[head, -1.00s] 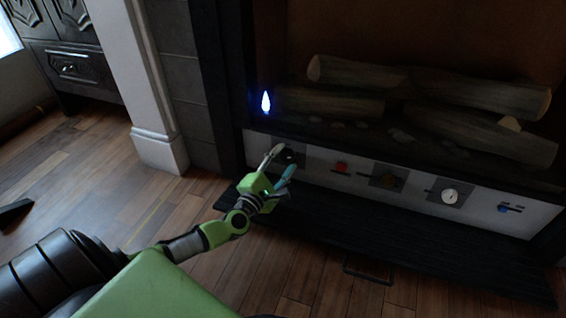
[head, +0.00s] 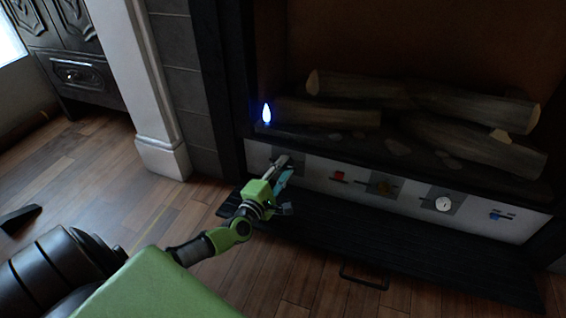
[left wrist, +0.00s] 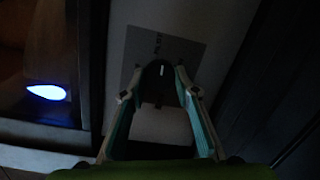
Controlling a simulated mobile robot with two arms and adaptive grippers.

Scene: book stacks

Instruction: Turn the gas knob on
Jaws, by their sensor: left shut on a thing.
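A white control panel (head: 312,177) runs along the bottom of the fireplace. At its left end, my left gripper (head: 283,167) is shut on a black knob. The black knob (left wrist: 159,77) shows between the fingertips in the left wrist view, with a pale line on it. It sits on a grey plate (left wrist: 188,51) with small lettering that I cannot read surely. No label tells me which knob is the gas knob. My right gripper is out of view.
A blue flame (head: 266,114) burns at the left of the logs (head: 330,111).

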